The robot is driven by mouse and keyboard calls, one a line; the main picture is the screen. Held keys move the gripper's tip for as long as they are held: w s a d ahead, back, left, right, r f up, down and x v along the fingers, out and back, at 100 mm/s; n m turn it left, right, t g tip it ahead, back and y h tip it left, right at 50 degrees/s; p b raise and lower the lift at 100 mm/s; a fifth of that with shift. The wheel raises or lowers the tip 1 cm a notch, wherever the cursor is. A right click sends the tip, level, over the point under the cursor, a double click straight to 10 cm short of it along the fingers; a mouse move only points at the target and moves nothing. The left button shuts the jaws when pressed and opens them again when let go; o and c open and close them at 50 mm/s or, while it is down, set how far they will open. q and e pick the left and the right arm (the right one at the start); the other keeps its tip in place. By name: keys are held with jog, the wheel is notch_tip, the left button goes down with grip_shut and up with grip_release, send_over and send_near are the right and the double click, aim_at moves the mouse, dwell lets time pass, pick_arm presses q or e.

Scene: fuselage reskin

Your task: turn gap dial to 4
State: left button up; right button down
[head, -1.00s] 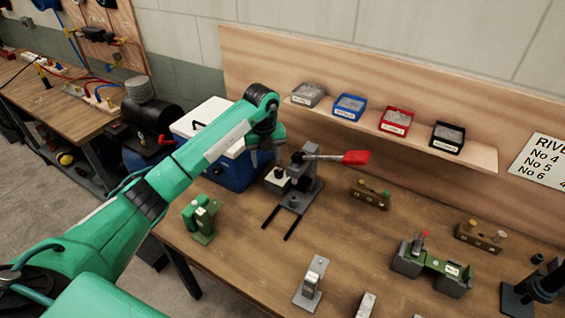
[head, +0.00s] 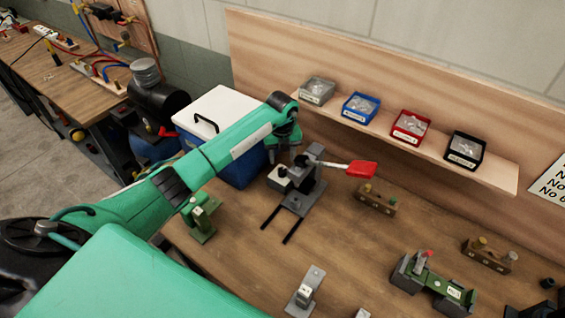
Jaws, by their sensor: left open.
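A grey lever press (head: 305,181) with a red-handled lever (head: 361,169) stands at the back left of the workbench. A pale block with a dark round knob (head: 283,171) is on its left side; I cannot tell for sure whether this is the gap dial, and no number on it is readable. My left gripper (head: 279,158) points down just above and behind that block, beside the press. Its fingers are small and partly lost against the press; it is open, with nothing seen in it. My right gripper is out of view.
A green fixture (head: 202,217) stands at the bench's left edge under my left arm. A blue cooler with a white lid (head: 215,112) is behind the arm. Parts bins, such as the blue bin (head: 361,107), sit on the shelf. Bare bench (head: 345,245) lies front of the press.

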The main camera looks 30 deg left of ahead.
aim_at(282, 170)
pick_arm(q)
notch_tip(282, 170, down, 4)
jog(key=shift+w+f+p, duration=0.15)
jog(key=shift+f+p, duration=0.1)
jog(key=shift+p, duration=0.4)
jog(key=shift+f, duration=0.75)
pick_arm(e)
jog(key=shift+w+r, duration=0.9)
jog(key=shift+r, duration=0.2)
pick_arm(q)
jog(key=shift+c, duration=0.4)
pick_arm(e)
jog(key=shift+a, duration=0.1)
